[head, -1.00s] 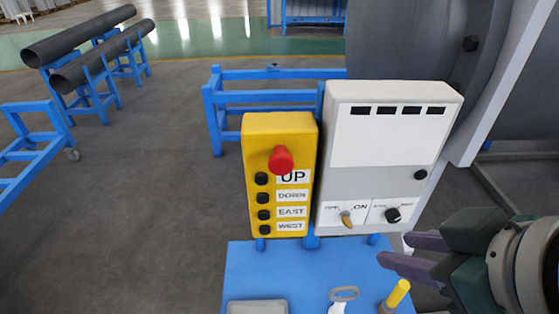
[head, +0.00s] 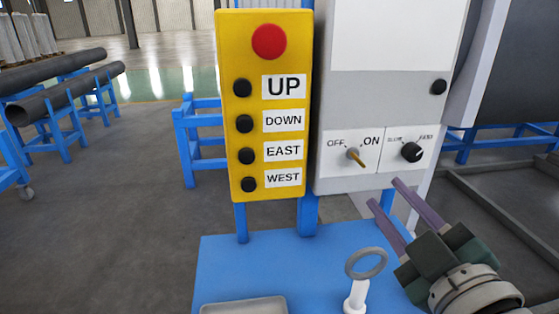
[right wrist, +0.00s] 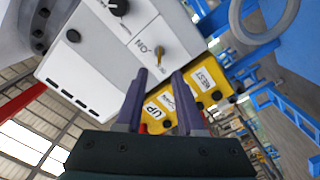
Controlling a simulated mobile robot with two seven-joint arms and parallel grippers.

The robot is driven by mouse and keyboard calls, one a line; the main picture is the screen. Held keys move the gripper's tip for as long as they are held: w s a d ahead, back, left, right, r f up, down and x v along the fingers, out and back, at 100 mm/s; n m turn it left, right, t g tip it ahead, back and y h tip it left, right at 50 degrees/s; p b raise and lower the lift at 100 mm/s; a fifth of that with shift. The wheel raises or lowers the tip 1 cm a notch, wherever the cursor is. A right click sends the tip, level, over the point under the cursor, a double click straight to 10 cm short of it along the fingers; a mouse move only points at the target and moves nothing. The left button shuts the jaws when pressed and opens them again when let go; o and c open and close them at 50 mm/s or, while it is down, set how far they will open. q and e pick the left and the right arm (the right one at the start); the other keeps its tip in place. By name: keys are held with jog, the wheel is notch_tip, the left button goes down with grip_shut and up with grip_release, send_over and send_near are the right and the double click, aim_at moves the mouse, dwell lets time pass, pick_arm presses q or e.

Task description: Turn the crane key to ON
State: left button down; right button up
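The crane key (head: 358,159) is a small yellow key on the lower part of the grey-white control box (head: 375,105), between the OFF and ON labels. Its yellow tab slants down to the right. My right gripper (head: 385,193) is open and empty, below and to the right of the key, apart from it. In the right wrist view the key (right wrist: 159,52) shows just beyond the two purple fingertips of my gripper (right wrist: 160,73), roughly in line with the gap between them. My left gripper is not in view.
A yellow pendant (head: 266,105) with a red button and black buttons hangs left of the box. Beside the key is a black knob (head: 411,152). A blue table (head: 235,262) below carries a grey tray (head: 243,306) and a ring on a white post (head: 365,264).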

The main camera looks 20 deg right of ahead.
aim_at(361, 164)
jog(key=x, duration=0.8)
jog(key=shift+w+r, duration=0.1)
jog(key=shift+w, duration=0.2)
grip_shut()
